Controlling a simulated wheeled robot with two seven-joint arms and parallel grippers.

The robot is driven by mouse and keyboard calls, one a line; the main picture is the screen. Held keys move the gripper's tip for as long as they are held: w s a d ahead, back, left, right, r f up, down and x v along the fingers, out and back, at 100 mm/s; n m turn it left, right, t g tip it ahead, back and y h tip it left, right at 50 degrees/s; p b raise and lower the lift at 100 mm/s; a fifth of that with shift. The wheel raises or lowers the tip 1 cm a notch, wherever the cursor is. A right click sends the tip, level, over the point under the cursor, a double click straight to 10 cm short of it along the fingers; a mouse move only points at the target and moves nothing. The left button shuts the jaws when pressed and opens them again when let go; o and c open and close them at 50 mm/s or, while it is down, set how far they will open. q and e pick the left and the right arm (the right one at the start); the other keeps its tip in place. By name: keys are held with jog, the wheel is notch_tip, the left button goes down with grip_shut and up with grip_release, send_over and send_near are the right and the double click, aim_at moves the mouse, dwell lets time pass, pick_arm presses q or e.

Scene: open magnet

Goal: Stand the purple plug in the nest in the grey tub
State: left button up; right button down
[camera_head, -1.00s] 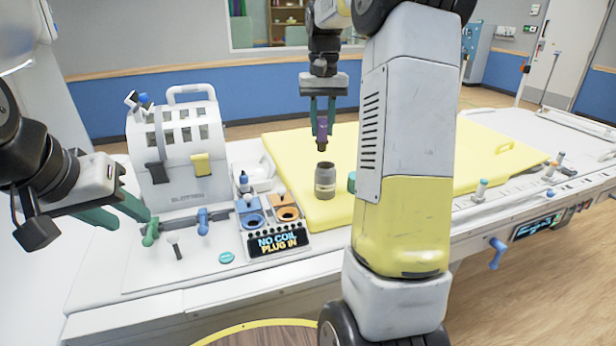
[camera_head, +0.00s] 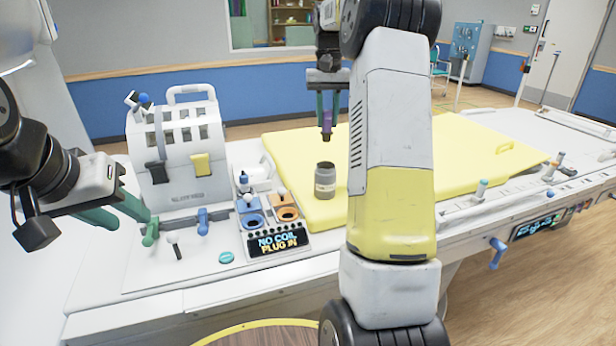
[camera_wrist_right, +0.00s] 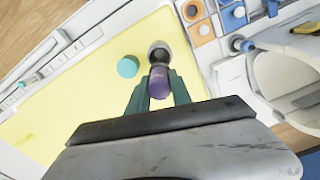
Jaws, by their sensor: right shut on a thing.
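The purple plug (camera_head: 327,118) hangs upright between the teal fingers of my right gripper (camera_head: 328,108), which is shut on it. Its dark lower tip is in the air, above and apart from the grey tub (camera_head: 325,183) on the yellow pad. In the right wrist view the plug (camera_wrist_right: 159,84) points toward the tub (camera_wrist_right: 160,47) and covers part of its mouth. The nest inside the tub cannot be made out.
The yellow pad (camera_head: 285,150) is mostly clear. Blue (camera_head: 251,218) and orange (camera_head: 285,210) holders stand left of the pad, behind a display (camera_head: 279,243). A white slotted housing (camera_head: 180,150) stands further left.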

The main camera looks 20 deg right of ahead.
aim_at(327, 132)
notch_tip(327, 132, down, 10)
dwell(0.8)
jog(key=shift+f, duration=0.9)
dwell(0.4)
jog(key=shift+s+f, duration=0.15)
jog(key=shift+f, duration=0.25)
jog(key=shift+s+f, duration=0.1)
jog(key=shift+f, duration=0.35)
jog(key=shift+s+f, duration=0.1)
jog(key=shift+f, duration=0.15)
dwell(0.4)
jog(key=c, duration=1.1)
grip_release()
jog(key=r, duration=0.9)
jog(key=shift+w, duration=0.25)
jog(key=shift+r, duration=0.45)
